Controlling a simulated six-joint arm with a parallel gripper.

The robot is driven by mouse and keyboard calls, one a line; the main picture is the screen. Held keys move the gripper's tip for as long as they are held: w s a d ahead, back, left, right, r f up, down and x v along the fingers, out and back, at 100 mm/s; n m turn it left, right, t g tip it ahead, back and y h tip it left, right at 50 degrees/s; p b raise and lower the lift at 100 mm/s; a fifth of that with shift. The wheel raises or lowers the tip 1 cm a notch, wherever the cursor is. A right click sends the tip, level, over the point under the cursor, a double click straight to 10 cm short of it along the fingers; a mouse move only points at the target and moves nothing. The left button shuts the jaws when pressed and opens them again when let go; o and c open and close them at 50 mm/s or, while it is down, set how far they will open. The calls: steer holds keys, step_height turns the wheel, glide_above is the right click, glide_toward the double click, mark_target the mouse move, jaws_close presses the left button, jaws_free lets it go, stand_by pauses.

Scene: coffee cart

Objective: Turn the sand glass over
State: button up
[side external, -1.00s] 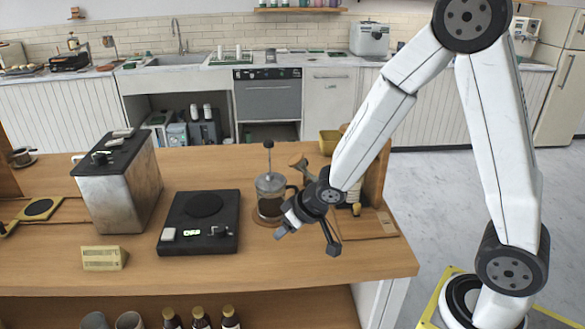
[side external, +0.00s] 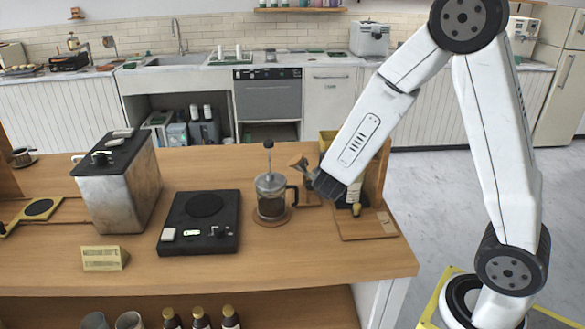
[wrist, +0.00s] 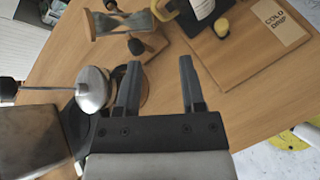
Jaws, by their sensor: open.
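The sand glass (wrist: 122,23) shows near the top of the wrist view, with clear bulbs and wooden end caps. It lies beyond the fingertips and to their left. In the side view its wooden top (side external: 298,161) shows just behind the French press, and its lower part is partly hidden. My gripper (wrist: 158,62) is open, with nothing between its fingers, and points over the counter. In the side view its dark wrist end is right of the French press, and the fingers are hard to make out.
The French press (side external: 270,195) stands close left of my gripper; its silver lid (wrist: 94,90) is beside the left finger. A wooden board with a bottle (wrist: 250,40) is to the right. A black scale (side external: 200,238) and a metal box (side external: 118,190) stand further left.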

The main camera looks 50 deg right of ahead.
steer(key=w+r+n+t+h, duration=0.3)
steer(key=w+r+n+t, duration=0.2)
steer(key=r+n+t, duration=0.4)
steer(key=m+g, duration=0.1)
steer(key=g, duration=0.1)
glide_toward(310, 188)
steer(key=x, duration=0.4)
steer(key=shift+d, duration=0.15)
steer(key=shift+w+d, duration=0.1)
steer(key=shift+w, duration=0.05)
steer(key=shift+x, duration=3.85)
jaws_close()
